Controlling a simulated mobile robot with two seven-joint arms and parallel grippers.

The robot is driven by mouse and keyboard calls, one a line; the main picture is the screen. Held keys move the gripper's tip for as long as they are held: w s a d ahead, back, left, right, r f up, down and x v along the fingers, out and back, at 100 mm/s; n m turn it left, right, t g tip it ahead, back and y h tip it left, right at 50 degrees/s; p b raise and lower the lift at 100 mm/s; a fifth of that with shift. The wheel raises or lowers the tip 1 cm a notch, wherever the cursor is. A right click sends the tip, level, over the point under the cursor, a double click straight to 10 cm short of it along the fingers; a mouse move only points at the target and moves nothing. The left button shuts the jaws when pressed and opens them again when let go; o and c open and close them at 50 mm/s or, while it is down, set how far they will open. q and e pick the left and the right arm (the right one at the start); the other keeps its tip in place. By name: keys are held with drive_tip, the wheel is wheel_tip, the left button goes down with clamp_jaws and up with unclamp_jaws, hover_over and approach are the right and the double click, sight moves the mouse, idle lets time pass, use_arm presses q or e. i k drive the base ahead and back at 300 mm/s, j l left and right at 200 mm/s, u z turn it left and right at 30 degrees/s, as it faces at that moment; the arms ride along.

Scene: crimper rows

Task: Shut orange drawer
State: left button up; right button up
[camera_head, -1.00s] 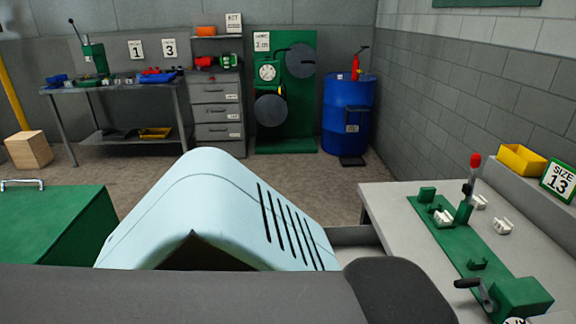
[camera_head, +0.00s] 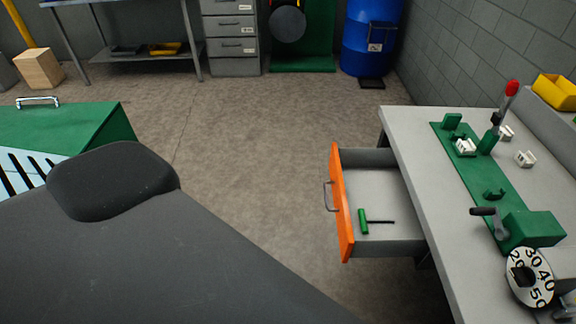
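The orange drawer (camera_head: 341,204) is pulled out from the left side of the grey workbench (camera_head: 415,150). Its orange front faces left and carries a metal bar handle (camera_head: 327,197). Inside the grey drawer lies a green-handled tool (camera_head: 363,221) with a thin dark shaft. Neither gripper shows in the head view.
A green box with a handle (camera_head: 70,128) stands at left. The floor (camera_head: 260,130) left of the drawer is clear.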

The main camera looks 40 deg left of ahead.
sight(372, 180)
drive_tip(key=u, duration=0.75)
drive_tip(key=i+j, duration=0.15)
drive_tip(key=i, duration=0.4)
drive_tip(key=i+j+z, duration=0.1)
drive_tip(key=i, duration=0.4)
